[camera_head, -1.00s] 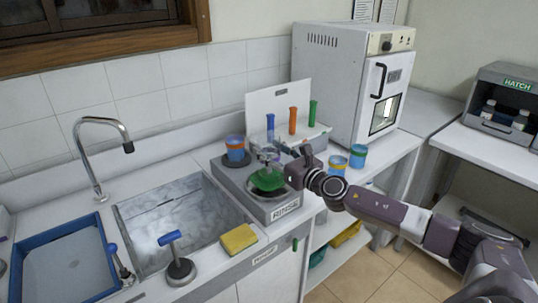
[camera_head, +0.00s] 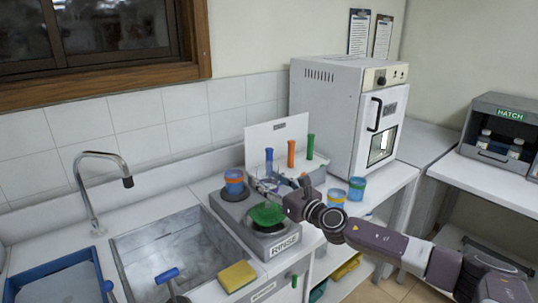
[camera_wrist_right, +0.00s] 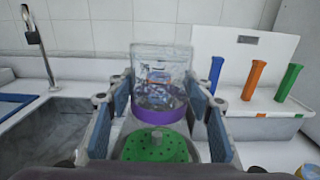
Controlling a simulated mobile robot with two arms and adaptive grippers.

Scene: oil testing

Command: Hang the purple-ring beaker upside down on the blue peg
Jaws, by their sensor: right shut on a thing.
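My right gripper (camera_wrist_right: 160,105) is shut on the clear purple-ring beaker (camera_wrist_right: 158,62), gripping it between both fingers. Its purple band shows at the lower end in the right wrist view. In the head view the beaker (camera_head: 268,186) is small and partly hidden by the gripper, above the green round plate (camera_head: 266,214). The blue peg (camera_head: 269,160) stands behind it on the white rack (camera_head: 263,138), leftmost of three pegs and empty. In the right wrist view the blue peg (camera_wrist_right: 215,70) is partly covered by a finger. My left gripper is not in view.
The orange peg (camera_head: 291,153) and green peg (camera_head: 310,147) stand right of the blue one. Another beaker (camera_head: 234,183) sits on the rinse unit (camera_head: 285,245). Two beakers (camera_head: 357,188) stand right of the rack. A sink (camera_head: 175,250) and tap (camera_head: 88,190) are left.

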